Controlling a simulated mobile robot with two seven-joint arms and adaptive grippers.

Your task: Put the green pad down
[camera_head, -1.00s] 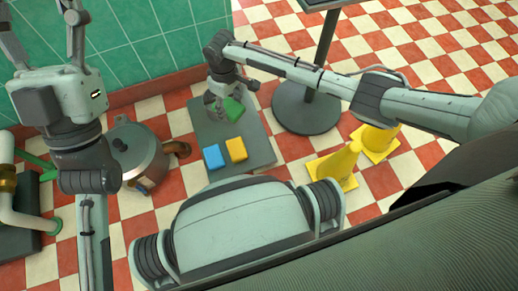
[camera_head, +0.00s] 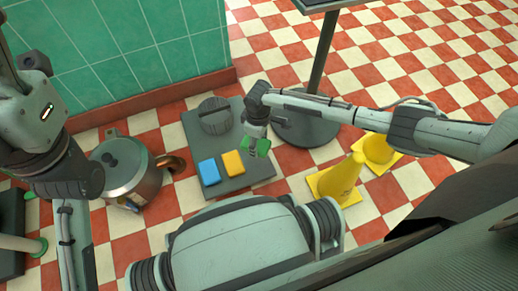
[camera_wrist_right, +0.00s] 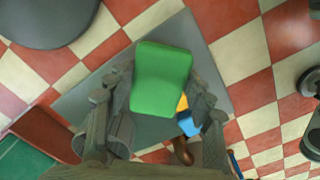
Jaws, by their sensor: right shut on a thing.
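The green pad (camera_head: 262,142) is between the fingers of my right gripper (camera_head: 257,148), over the right part of the grey mat (camera_head: 242,183). In the right wrist view the pad (camera_wrist_right: 160,80) fills the space between the two fingers, with the mat (camera_wrist_right: 75,105) below. I cannot tell whether the pad touches the mat. A blue pad (camera_head: 209,172) and a yellow pad (camera_head: 233,163) lie side by side on the mat, left of my right gripper. My left arm shows at the left edge, but its gripper is out of view.
A round grey block (camera_head: 215,116) stands on the mat's far part. A metal kettle (camera_head: 128,170) is left of the mat. Two yellow cones (camera_head: 342,180) (camera_head: 378,150) and a round dark stand base (camera_head: 305,130) are to the right. A green tiled wall (camera_head: 120,50) is behind.

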